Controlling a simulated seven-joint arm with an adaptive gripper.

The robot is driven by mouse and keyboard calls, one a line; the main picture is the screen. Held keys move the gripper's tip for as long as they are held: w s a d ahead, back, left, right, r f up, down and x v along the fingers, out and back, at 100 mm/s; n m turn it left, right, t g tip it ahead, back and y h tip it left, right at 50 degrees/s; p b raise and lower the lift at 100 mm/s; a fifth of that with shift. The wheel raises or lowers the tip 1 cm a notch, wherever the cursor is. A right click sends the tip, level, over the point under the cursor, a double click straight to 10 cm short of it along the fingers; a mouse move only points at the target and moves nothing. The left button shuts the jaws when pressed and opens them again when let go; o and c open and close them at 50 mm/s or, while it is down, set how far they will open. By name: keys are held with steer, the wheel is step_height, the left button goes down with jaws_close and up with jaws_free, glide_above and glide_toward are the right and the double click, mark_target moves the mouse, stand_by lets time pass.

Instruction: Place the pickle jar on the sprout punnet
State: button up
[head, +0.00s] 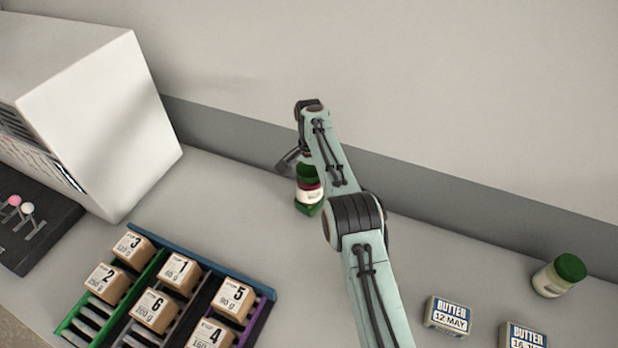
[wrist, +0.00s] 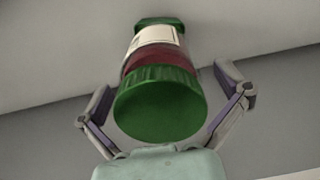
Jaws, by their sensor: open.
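A jar with a green lid, dark red contents and a white label (head: 309,194) stands in the middle of the counter near the back wall. I take it for the pickle jar. It also shows large in the wrist view (wrist: 160,104), lid toward the camera. A small green base, perhaps the sprout punnet (head: 308,209), shows under the jar, also at its far end in the wrist view (wrist: 160,21). The jar seems to rest on it; most of it is hidden. My gripper (wrist: 163,85) is open, with one finger on each side of the jar and gaps visible.
A second green-lidded jar with pale contents (head: 558,276) stands at right. Butter packs (head: 447,317) (head: 522,336) lie nearer. Numbered boxes (head: 179,275) sit in a coloured rack at front left. A white machine (head: 100,120) stands at left. Counter between rack and arm is clear.

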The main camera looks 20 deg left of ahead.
mark_target(309, 168)
step_height(309, 168, up, 8)
steer(key=shift+f, duration=0.2)
steer(key=shift+r, duration=0.1)
steer(key=shift+d+r, duration=0.25)
steer(key=shift+r, duration=0.05)
steer(key=d+r, duration=0.8)
steer(key=s+d+r, duration=0.6)
steer(key=s+d, duration=0.4)
steer(key=d, duration=0.2)
steer(key=s+d+f, duration=0.2)
steer(key=s+d, duration=0.1)
steer(key=s, duration=0.4)
steer(key=s+d+f, duration=0.2)
steer(key=s+d, duration=0.1)
steer(key=s, duration=0.5)
steer(key=s+d+f+n, duration=0.1)
steer(key=s+d+f, duration=0.1)
steer(key=s, duration=0.6)
steer(key=shift+s+d+f+y, duration=0.2)
steer(key=shift+d+f+y, duration=0.2)
steer(key=shift+d, duration=0.05)
